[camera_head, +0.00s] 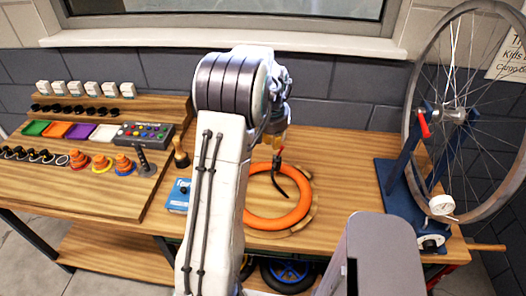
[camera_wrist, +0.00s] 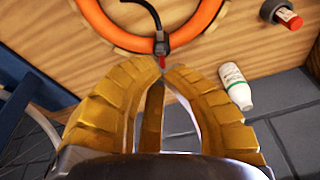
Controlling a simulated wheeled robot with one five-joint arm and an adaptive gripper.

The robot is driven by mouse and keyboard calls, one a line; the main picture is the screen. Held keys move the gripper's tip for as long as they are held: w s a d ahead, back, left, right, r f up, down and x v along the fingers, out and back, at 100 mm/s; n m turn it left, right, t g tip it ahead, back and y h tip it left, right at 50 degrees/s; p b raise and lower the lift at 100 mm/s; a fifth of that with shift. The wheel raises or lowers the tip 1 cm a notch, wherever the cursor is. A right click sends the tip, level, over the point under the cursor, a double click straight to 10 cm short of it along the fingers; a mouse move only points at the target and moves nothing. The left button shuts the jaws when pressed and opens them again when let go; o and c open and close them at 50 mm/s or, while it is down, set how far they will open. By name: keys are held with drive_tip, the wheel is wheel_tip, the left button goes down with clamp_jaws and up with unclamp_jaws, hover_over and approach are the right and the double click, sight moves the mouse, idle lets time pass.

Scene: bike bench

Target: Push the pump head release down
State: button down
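The pump head (camera_wrist: 161,47) is a small dark grey block at the end of a black hose (camera_wrist: 146,12). It sits at the rim of an orange tyre ring (camera_wrist: 192,30). Its red release lever (camera_wrist: 162,62) points toward my fingers in the wrist view. My gripper (camera_wrist: 163,68) has yellow ribbed fingers curved together, tips nearly meeting right beside the red lever. I cannot tell if they touch it. In the head view my gripper (camera_head: 279,140) is over the bench by the ring (camera_head: 272,223), partly hidden by my arm, and the hose (camera_head: 278,184) shows inside the ring.
A bike wheel (camera_head: 410,100) stands on a blue truing stand (camera_head: 395,190) at right. A blue box (camera_head: 178,196) and a parts rack (camera_head: 100,190) are at left. The wrist view shows a white bottle (camera_wrist: 236,88) and a red-and-black bottle (camera_wrist: 288,18).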

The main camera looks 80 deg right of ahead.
sight(275, 156)
drive_tip(key=shift+s+d+r, duration=0.1)
drive_tip(key=shift+s+d, duration=0.05)
drive_tip(key=shift+d, duration=0.05)
idle(0.3)
drive_tip(key=shift+b+x, duration=1.2)
drive_tip(key=shift+x, duration=2.3)
drive_tip(key=shift+d, duration=0.1)
